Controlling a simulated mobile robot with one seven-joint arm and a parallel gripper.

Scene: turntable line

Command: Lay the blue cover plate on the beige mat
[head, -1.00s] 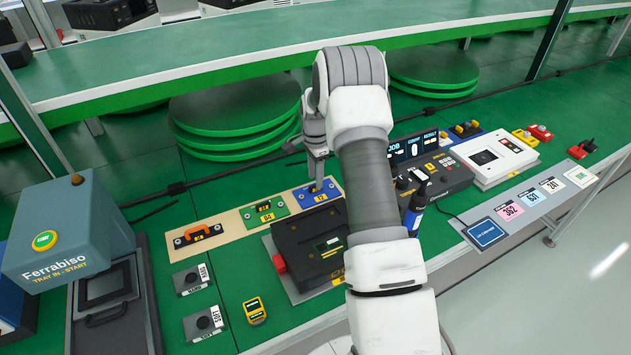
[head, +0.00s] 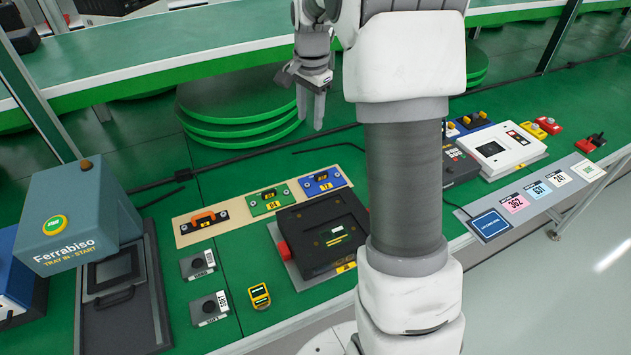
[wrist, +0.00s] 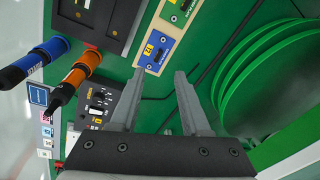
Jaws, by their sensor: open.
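The blue cover plate (head: 323,181) lies at the right end of the beige mat (head: 231,221), next to a green plate (head: 268,201) and a black plate with an orange handle (head: 203,221). In the wrist view the blue plate (wrist: 157,49) lies flat on the mat's end, just beyond the left fingertip. My gripper (head: 311,108) is open and empty, raised above the table behind the mat, with its fingers pointing down. In the wrist view my gripper (wrist: 158,80) shows both fingers spread, with nothing between them.
A black device (head: 322,232) sits in front of the mat. The Ferrabiso box (head: 85,220) stands at the left. Stacked green discs (head: 235,110) lie behind the mat.

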